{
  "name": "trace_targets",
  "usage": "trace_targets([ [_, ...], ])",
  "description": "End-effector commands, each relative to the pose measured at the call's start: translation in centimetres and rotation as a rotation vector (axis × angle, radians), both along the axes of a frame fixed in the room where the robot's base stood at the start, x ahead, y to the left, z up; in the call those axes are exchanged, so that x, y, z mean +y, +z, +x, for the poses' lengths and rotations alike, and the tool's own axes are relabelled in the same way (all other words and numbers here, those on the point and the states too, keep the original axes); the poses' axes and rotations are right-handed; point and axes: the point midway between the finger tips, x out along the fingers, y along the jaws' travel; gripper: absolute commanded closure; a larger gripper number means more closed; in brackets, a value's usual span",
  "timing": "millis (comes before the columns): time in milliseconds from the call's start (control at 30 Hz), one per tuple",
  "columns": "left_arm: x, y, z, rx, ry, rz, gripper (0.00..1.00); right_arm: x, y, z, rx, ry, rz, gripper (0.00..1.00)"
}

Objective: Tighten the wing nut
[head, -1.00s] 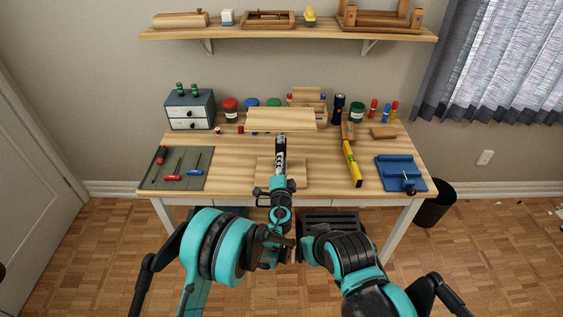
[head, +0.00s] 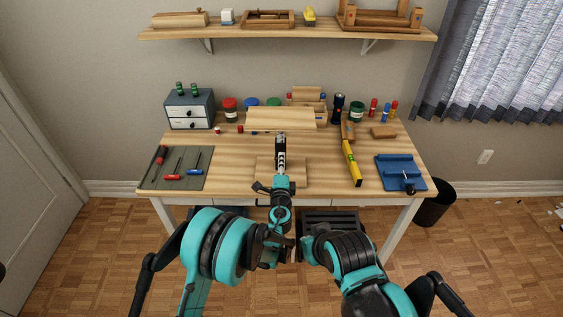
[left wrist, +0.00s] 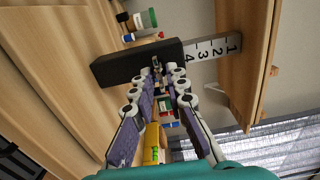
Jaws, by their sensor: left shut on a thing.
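My left gripper (head: 281,141) reaches over the middle of the desk to the wooden fixture, whose raised board (head: 281,118) stands behind it and whose flat base board (head: 296,178) lies under it. In the left wrist view the fingertips (left wrist: 160,75) are close together on a small grey piece, which looks like the wing nut (left wrist: 156,63), at a dark block (left wrist: 120,67). The fingers hide most of it. A white scale strip (left wrist: 213,48) with numbers runs from the block to the wood. My right gripper is not visible; only right arm links show.
A grey mat (head: 152,181) with screwdrivers is at the left. Jars, a drawer box (head: 190,110) and a flashlight (head: 338,108) line the back.

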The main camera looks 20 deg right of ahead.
Motion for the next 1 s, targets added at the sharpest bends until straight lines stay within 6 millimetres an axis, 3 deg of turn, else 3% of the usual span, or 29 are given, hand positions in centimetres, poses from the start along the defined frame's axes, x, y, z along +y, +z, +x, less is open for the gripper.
trace_targets([
  [167, 0.0, -0.1, -0.1, 0.000, -0.001, -0.001, 1.00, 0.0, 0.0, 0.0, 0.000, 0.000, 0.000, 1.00],
  [200, 0.0, -0.1, -0.1, 0.000, -0.001, -0.001, 0.78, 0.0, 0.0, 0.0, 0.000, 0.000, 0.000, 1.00],
  [267, 0.0, -0.1, 0.0, 0.000, -0.001, -0.001, 0.67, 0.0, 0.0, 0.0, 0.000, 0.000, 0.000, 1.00],
  [633, 0.2, 0.0, -0.7, 0.000, -0.001, -0.001, 0.67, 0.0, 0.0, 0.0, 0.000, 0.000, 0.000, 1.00],
  [1000, 1.8, 0.0, -6.3, 0.000, -0.002, -0.001, 0.67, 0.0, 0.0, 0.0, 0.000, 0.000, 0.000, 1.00],
])
